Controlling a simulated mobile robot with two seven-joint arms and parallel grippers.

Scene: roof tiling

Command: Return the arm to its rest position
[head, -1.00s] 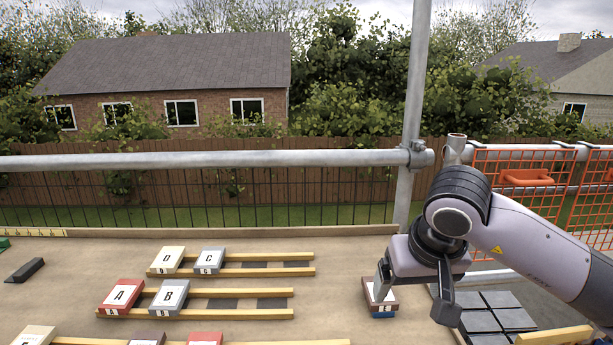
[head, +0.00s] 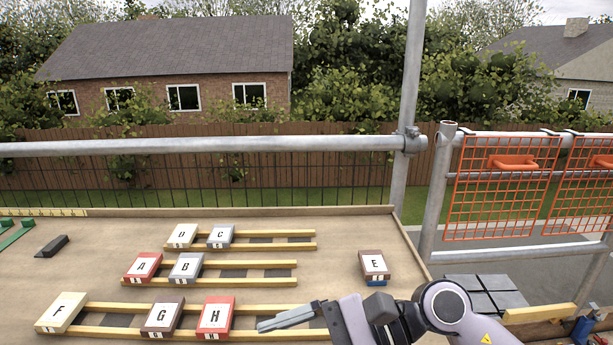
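My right arm (head: 445,305) comes in from the lower right. Its gripper (head: 290,318) is at the bottom edge, with a grey finger pointing left over the right end of the front rails. Only one finger shows clearly, so I cannot tell how far it is open. Nothing is seen held in it. The brown tile E (head: 373,262) sits on a blue support (head: 377,283) at the board's right side, apart from the gripper and above it in the picture. My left gripper is out of view.
Tiles D (head: 181,236) and C (head: 221,236) lie on the back battens, A (head: 142,265) and B (head: 186,266) on the middle ones, F (head: 62,311), G (head: 162,315) and H (head: 215,315) on the front ones. A dark block (head: 51,246) lies left. Grey slabs (head: 485,295) lie right.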

